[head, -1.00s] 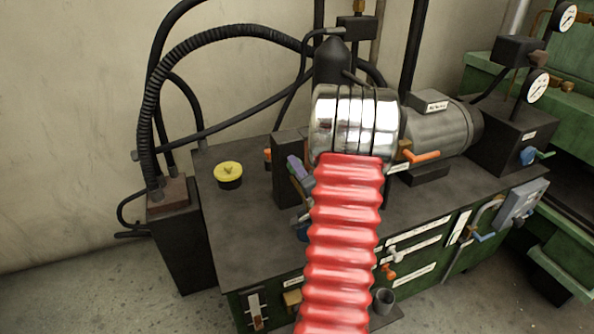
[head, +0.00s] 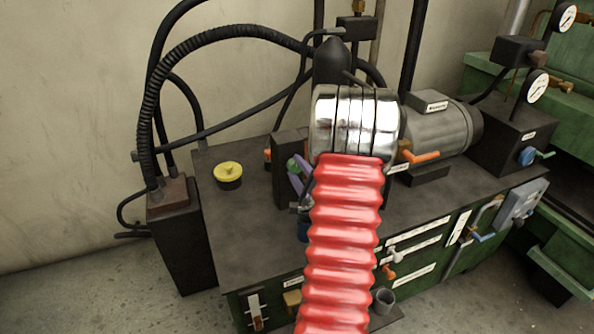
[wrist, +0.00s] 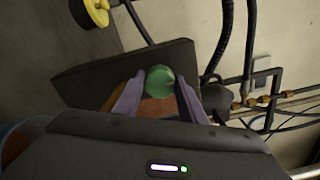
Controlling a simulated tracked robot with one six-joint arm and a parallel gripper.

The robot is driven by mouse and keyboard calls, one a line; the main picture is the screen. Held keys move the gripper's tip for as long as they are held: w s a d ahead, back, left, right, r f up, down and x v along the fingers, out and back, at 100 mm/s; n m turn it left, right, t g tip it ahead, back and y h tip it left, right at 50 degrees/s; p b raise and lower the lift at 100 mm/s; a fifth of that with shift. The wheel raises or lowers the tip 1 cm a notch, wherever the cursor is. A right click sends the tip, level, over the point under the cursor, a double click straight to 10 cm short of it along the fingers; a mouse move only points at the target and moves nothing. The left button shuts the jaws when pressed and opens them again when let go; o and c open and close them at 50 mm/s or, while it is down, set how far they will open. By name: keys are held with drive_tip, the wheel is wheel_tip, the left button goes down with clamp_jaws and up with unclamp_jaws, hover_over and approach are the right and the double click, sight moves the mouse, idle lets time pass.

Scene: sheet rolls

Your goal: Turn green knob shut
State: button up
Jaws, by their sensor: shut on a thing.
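The green knob (wrist: 160,80) shows in the wrist view between the two purple fingers of my gripper (wrist: 160,92). A brownish-orange part lies just below it in that view. In the head view, a small part of the green knob (head: 292,166) shows on a dark upright block, left of my red ribbed arm. The purple fingers of my gripper (head: 299,174) are at the knob there, partly hidden by the arm. My gripper is shut on the green knob. The knob's far side and its stem are hidden.
A yellow-capped knob (head: 228,172) stands on the dark bench top to the left. A grey motor (head: 440,130) and an orange-handled lever (head: 424,156) are to the right. Black hoses (head: 150,110) arch at the back left. The bench's front left top is clear.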

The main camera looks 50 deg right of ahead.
drive_tip(key=shift+s+f, duration=0.15)
drive_tip(key=shift+f, duration=0.1)
drive_tip(key=o, duration=0.7)
drive_tip(key=shift+d, duration=0.1)
drive_tip(key=o, duration=0.4)
drive_tip(key=shift+r, duration=0.15)
drive_tip(key=shift+c, duration=0.2)
